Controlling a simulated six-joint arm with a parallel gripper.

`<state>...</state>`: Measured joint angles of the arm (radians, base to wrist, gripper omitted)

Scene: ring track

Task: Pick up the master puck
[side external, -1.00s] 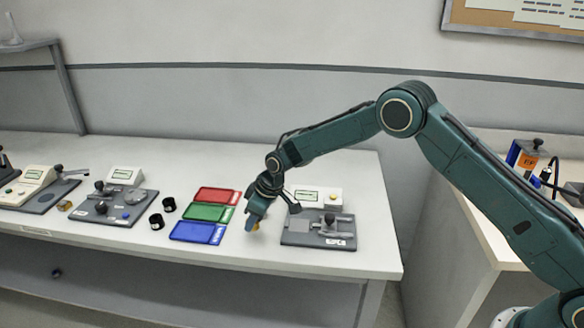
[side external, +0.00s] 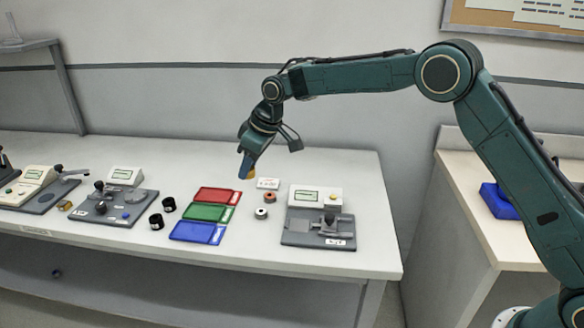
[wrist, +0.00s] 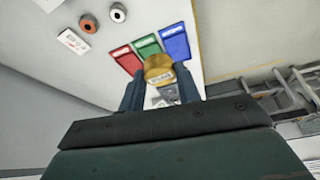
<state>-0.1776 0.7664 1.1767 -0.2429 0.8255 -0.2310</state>
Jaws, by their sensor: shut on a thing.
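The master puck, a short brass-coloured cylinder (wrist: 158,68) with a pale label on its side, sits between my two fingers in the wrist view. My gripper (wrist: 160,88) is shut on it. In the side view my gripper (side external: 246,170) points down, well above the bench, and a bit of the yellow puck (side external: 248,175) shows at its tips. The fingers hide part of the puck there. The label is too small to read.
Red (side external: 218,195), green (side external: 208,212) and blue (side external: 198,232) trays lie on the bench. Two ring pucks (side external: 269,197) (side external: 261,213) and a white card (side external: 268,183) lie beside them. A grey gauge (side external: 318,230) stands right, black cylinders (side external: 157,221) left.

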